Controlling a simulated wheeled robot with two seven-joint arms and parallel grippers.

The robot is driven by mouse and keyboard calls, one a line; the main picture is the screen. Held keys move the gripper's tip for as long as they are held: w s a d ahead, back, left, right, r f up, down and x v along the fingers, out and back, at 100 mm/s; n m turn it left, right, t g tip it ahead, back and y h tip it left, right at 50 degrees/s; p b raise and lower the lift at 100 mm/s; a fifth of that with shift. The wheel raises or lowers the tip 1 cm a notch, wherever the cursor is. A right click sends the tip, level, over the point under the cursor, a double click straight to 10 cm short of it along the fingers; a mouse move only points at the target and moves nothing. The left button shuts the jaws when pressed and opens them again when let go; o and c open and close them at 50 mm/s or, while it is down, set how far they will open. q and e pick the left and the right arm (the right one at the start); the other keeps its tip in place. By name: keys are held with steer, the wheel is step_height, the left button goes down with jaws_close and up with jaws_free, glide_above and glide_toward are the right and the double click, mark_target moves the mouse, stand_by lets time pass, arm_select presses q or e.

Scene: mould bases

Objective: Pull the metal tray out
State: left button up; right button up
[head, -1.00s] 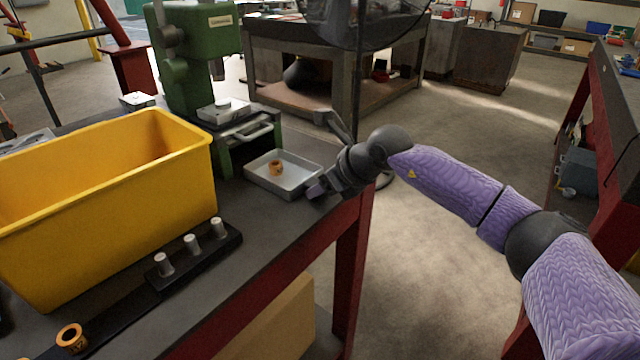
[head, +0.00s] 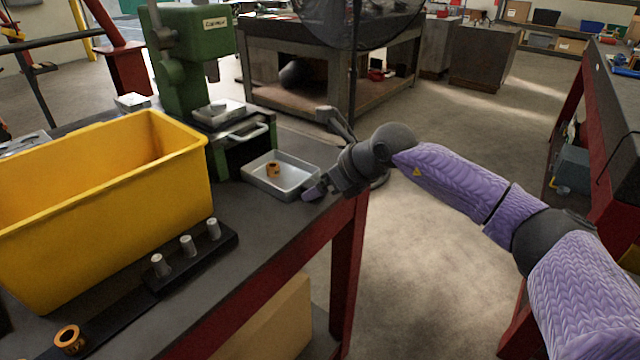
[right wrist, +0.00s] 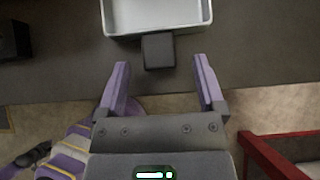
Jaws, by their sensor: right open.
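The metal tray (head: 296,178) is a shallow light grey pan on the dark bench, in front of the green press. A small orange ring (head: 273,170) stands in it. The tray's near end also shows at the top of the right wrist view (right wrist: 158,17), with a dark grey tab handle (right wrist: 158,48) sticking out from it. My right gripper (head: 316,190) is at the tray's right side. In the right wrist view its purple fingers (right wrist: 159,66) are open, one on each side of the tab's end, with gaps on both sides. My left gripper is not in view.
A large yellow bin (head: 100,215) stands on the left of the bench. A dark block with several metal pins (head: 187,245) and another orange ring (head: 69,339) lie in front of it. The green press (head: 185,60) rises behind the tray. Open floor is to the right.

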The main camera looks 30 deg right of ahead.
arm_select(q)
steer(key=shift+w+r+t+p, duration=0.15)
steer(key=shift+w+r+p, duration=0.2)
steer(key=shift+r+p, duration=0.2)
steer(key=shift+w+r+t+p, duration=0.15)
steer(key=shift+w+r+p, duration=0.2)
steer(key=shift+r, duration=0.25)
arm_select(e)
steer(key=v, duration=0.8)
steer(key=shift+s+r, duration=0.15)
steer(key=shift+r, duration=0.1)
steer(key=shift+d, duration=0.1)
